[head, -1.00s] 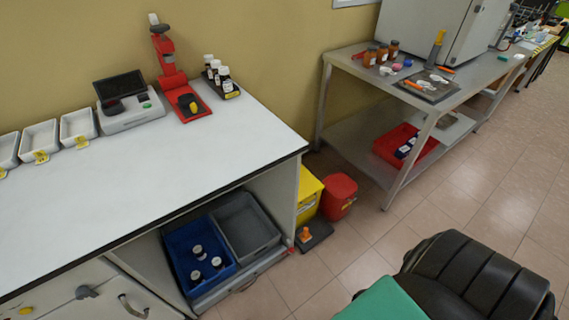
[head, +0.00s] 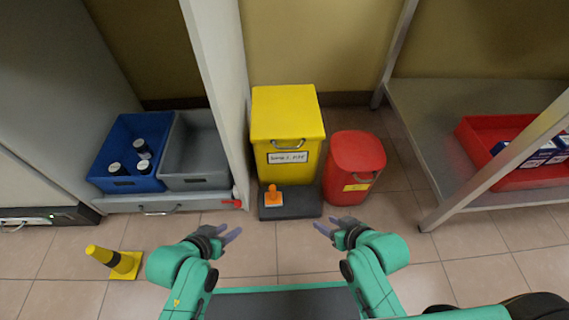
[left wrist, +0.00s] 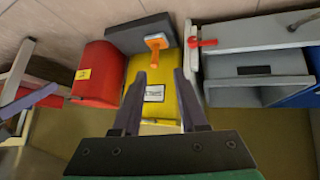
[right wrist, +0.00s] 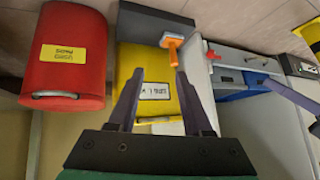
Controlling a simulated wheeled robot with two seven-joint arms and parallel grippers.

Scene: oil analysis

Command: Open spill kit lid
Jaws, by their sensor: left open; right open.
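The yellow spill kit (head: 288,165) stands on the floor in the middle of the head view, with a white label and its lid (head: 287,112) shut. A metal handle (head: 288,145) sits at the lid's front edge. My left gripper (head: 232,236) is open and empty, in front of the kit and to its left. My right gripper (head: 322,230) is open and empty, in front and to the right. Both are apart from the kit. In the left wrist view the kit (left wrist: 140,75) shows beyond the fingers; the right wrist view also shows it (right wrist: 128,62).
A dark block (head: 290,211) with an orange-handled item (head: 273,196) lies before the kit. A red bin (head: 354,165) stands close on its right, a bench panel (head: 222,80) on its left. A yellow cone (head: 117,262) is at left. A metal shelf (head: 430,120) is at right.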

